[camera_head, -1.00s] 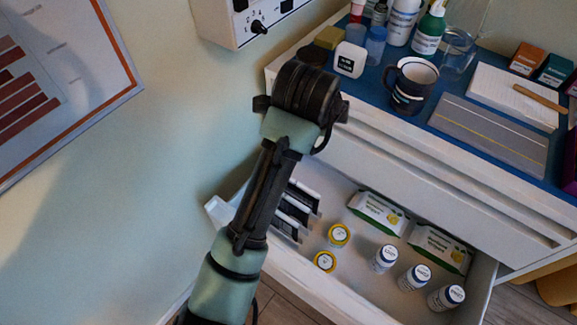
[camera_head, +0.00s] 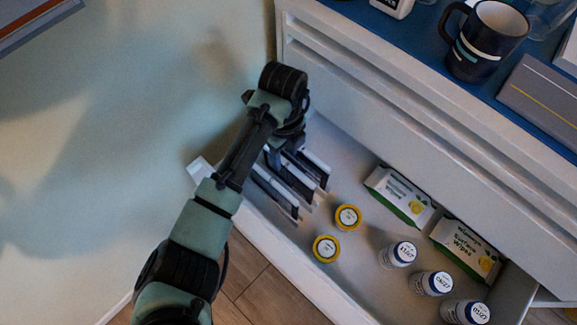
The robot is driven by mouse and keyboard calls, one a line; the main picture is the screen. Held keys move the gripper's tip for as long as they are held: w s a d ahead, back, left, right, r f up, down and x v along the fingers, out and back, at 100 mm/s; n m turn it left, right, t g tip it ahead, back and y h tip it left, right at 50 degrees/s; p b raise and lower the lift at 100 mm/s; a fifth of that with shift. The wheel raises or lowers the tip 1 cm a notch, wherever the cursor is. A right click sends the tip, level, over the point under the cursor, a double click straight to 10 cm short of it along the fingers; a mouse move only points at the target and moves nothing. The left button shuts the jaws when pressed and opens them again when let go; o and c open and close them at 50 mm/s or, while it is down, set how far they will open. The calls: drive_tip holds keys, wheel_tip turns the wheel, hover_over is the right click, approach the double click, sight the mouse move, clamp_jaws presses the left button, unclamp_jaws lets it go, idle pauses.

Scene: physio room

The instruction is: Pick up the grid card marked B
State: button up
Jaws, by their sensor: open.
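Several thin upright cards (camera_head: 277,190) stand in a row at the left end of the open drawer, with dark faces and pale edges. I cannot read any letter on them, so I cannot tell which is the grid card marked B. My gripper (camera_head: 284,157) points down over the back end of this row, partly hidden behind my wrist. It is open, and I see nothing held. Whether its fingers touch a card cannot be seen.
In the drawer (camera_head: 335,285) are two yellow-lidded jars (camera_head: 347,217), several white bottles (camera_head: 398,254) and two packs of wipes (camera_head: 400,195). The cabinet top (camera_head: 420,40) above holds a mug (camera_head: 487,40) and a grey flat box (camera_head: 545,97). The wall is close at left.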

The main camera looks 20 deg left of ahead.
sight(288, 164)
drive_tip(key=shift+w+d+f+b, duration=0.15)
drive_tip(key=shift+f+b, duration=0.7)
drive_tip(key=shift+f, duration=0.75)
drive_tip(key=shift+w+d+f+b, duration=0.15)
drive_tip(key=shift+f+b, duration=0.65)
drive_tip(key=shift+f, duration=0.75)
drive_tip(key=shift+c, duration=0.2)
drive_tip(key=shift+r, duration=0.1)
clamp_jaws()
